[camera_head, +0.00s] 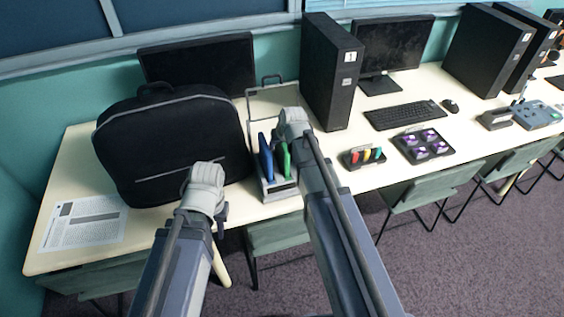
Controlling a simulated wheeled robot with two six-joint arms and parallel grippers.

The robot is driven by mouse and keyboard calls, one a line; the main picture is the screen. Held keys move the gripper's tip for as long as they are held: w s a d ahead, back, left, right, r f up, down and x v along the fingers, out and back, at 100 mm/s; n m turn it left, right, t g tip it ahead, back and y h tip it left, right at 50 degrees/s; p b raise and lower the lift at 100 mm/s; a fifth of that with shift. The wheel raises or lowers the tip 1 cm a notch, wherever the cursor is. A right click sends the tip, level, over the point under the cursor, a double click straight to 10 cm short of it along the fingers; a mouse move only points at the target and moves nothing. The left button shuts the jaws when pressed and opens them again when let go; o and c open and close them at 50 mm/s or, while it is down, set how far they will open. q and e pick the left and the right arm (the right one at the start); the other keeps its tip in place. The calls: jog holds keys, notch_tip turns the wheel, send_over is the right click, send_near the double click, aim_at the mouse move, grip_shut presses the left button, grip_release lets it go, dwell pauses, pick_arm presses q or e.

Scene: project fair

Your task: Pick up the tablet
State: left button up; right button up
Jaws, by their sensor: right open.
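I cannot make out a tablet for certain in the head view. A black backpack (165,135) stands at the left of the table and may hide part of what is behind it. My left gripper (207,188) is in front of the backpack's lower right, over the table's front edge; its fingers are hidden, so its opening does not show. My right gripper (294,122) is over the table, right of the backpack and beside a holder (278,188) with upright blue and green flat items. It is open, and nothing shows in it.
A printed sheet (85,223) lies at the table's left end. Monitors, a black computer tower (330,72) and a keyboard (405,115) stand further back. A marker tray (364,158) and a tray of purple items (423,146) sit to the right. Chairs (430,185) line the front.

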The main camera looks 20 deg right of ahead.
jog(key=shift+f, duration=0.2)
dwell(0.5)
grip_shut()
dwell(0.5)
dwell(1.0)
